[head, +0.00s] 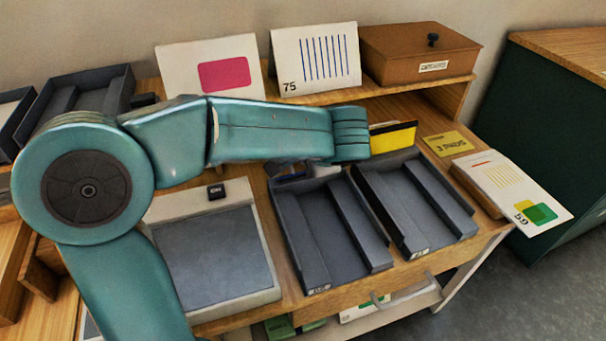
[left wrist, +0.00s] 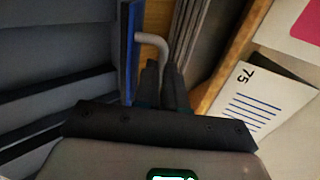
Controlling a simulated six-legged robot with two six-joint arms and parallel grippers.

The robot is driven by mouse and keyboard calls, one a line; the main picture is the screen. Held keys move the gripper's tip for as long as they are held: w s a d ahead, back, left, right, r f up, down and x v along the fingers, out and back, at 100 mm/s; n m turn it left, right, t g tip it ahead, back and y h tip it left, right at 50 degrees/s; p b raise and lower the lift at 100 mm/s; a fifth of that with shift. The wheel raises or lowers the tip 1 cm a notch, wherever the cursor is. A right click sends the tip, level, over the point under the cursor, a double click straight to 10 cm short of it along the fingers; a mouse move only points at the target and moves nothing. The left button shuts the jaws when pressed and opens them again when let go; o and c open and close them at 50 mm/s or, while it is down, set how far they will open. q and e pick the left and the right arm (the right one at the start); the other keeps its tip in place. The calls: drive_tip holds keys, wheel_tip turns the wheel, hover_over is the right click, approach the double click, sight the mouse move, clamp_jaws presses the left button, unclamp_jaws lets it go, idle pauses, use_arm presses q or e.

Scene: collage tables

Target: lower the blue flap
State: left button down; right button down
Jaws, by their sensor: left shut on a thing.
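The blue flap (left wrist: 130,45) shows in the left wrist view as a narrow blue panel seen nearly edge-on. A bent grey handle (left wrist: 154,42) sticks out from its side. My left gripper (left wrist: 160,72) is shut on the end of this handle, right beside the flap. In the head view my left arm reaches across from the left and hides the gripper and most of the flap, so I cannot tell the flap's exact tilt there. My right gripper is in neither view.
Two grey trays (head: 318,282) lie in front of the arm's end. A yellow flap (head: 393,138) stands upright behind the right one. Cards 75 (head: 316,58) and pink (head: 212,65) and a brown box (head: 418,58) stand on the back shelf. A grey pad (head: 215,260) lies left.

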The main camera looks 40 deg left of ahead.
use_arm(q)
drive_tip(key=d+f+t+y+b, duration=0.1)
drive_tip(key=b, duration=0.3)
drive_tip(key=s+d+f+t+y+b, duration=0.1)
drive_tip(key=y+b, duration=0.1)
drive_tip(key=b, duration=0.2)
drive_tip(key=d+f+y+b, duration=0.1)
drive_tip(key=f+y+b, duration=0.1)
drive_tip(key=b, duration=0.2)
drive_tip(key=shift+s+d+t, duration=0.3)
drive_tip(key=shift+s+t, duration=0.1)
drive_tip(key=shift+s+d+f+y+b, duration=0.2)
drive_tip(key=shift+d+f+y+b, duration=0.15)
drive_tip(key=shift+b, duration=0.6)
drive_tip(key=shift+s+d+f+b, duration=0.1)
drive_tip(key=shift+d+f+b, duration=0.1)
drive_tip(key=shift+f+b, duration=0.25)
drive_tip(key=shift+f, duration=0.2)
drive_tip(key=c, duration=1.2)
unclamp_jaws()
drive_tip(key=shift+s+d+r, duration=0.15)
drive_tip(key=shift+d+r, duration=0.05)
drive_tip(key=shift+d, duration=0.3)
drive_tip(key=p+v, duration=0.4)
drive_tip(key=v, duration=1.1)
drive_tip(key=shift+s+r, duration=0.2)
drive_tip(key=shift+r, duration=0.05)
